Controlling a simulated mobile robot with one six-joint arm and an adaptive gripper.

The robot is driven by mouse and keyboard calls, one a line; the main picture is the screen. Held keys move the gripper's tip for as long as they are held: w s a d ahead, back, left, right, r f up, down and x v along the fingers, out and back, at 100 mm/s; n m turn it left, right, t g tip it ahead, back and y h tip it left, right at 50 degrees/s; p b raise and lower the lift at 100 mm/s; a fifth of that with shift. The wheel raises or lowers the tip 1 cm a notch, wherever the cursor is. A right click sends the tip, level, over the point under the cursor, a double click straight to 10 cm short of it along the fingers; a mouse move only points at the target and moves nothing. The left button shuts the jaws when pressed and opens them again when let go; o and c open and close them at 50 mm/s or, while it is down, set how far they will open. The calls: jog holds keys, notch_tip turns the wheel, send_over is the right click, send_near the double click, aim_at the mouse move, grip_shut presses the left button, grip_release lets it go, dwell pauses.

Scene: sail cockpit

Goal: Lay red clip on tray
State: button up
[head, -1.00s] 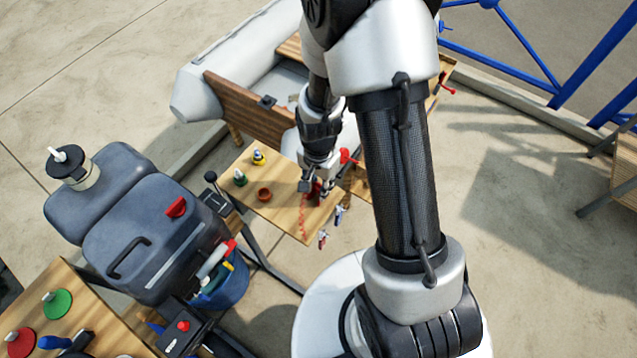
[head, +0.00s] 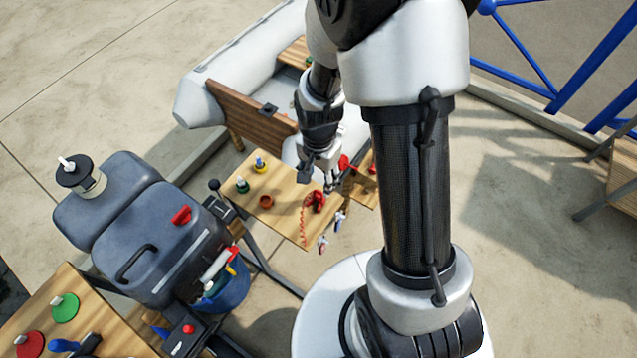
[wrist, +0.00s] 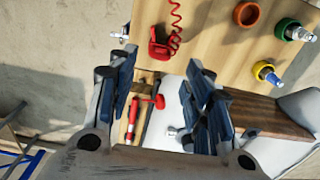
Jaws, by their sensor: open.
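The red clip (head: 316,201) lies on the light wooden tray-like board (head: 278,211), near its right edge, with a red coiled cord beside it. In the wrist view the clip (wrist: 158,46) lies flat on the board (wrist: 208,40), its cord running up from it. My gripper (head: 318,180) hangs just above and behind the clip, apart from it. In the wrist view my gripper (wrist: 158,72) has its blue-lined fingers spread wide with nothing held between them. The clip is beyond the fingertips.
A terracotta cup (head: 266,202), a green-based fitting (head: 242,185) and a yellow-based fitting (head: 260,164) stand on the board. Small shackles (head: 322,244) hang at its edge. A brown wooden panel (head: 250,117) and grey inflatable boat (head: 245,62) lie behind. A grey outboard-like block stands left.

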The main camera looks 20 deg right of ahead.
notch_tip(320, 180, up, 5)
jog(key=p, duration=0.1)
notch_tip(320, 180, up, 6)
jog(key=n+t, duration=0.1)
jog(key=n, duration=0.1)
send_over(319, 192)
jog(key=s+a+r+n+t, duration=0.1)
jog(key=s+r+n+t, duration=0.2)
jog(key=s+r+n, duration=0.5)
jog(key=s+r, duration=0.6)
jog(key=r, duration=0.3)
jog(key=shift+s+r+n+t, duration=0.15)
jog(key=shift+s+n+t, duration=0.15)
jog(key=shift+s+n, duration=0.1)
